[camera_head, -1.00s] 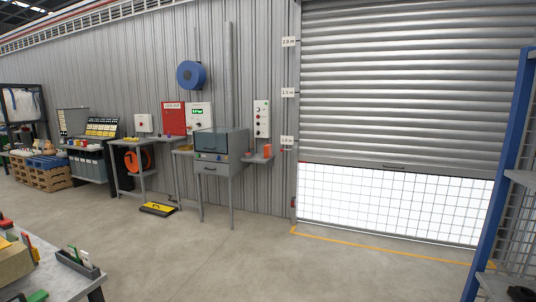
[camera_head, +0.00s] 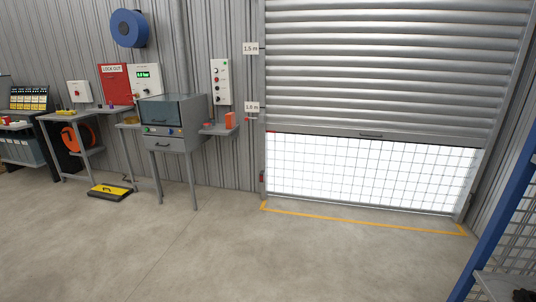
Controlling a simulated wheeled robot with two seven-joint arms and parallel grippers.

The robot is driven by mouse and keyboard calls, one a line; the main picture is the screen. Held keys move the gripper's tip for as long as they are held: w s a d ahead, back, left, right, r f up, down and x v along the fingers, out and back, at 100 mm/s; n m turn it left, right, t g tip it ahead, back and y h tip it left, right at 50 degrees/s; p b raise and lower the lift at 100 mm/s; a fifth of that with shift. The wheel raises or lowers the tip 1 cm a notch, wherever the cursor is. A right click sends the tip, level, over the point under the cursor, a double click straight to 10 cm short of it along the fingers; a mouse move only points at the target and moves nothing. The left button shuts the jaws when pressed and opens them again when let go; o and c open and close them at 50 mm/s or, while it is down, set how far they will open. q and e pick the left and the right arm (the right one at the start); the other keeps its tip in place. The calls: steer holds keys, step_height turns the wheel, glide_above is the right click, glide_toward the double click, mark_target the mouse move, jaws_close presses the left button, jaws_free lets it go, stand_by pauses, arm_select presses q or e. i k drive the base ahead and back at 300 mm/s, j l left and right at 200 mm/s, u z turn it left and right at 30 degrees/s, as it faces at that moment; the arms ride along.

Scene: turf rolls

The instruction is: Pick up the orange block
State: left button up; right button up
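The shelf is just right of the grey cabinet on legs and below a white control panel. The block is some distance ahead of me, left of the roller door. Neither of my grippers shows in the head view.
The grey cabinet (camera_head: 172,122) stands left of the shelf. A roller door (camera_head: 380,80), partly raised over a bright grid, fills the right, with a yellow floor line (camera_head: 350,220) before it. A blue rack post (camera_head: 500,215) stands at far right. The concrete floor (camera_head: 200,255) ahead is clear.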

mark_target(230, 118)
steer(key=i, duration=3.55)
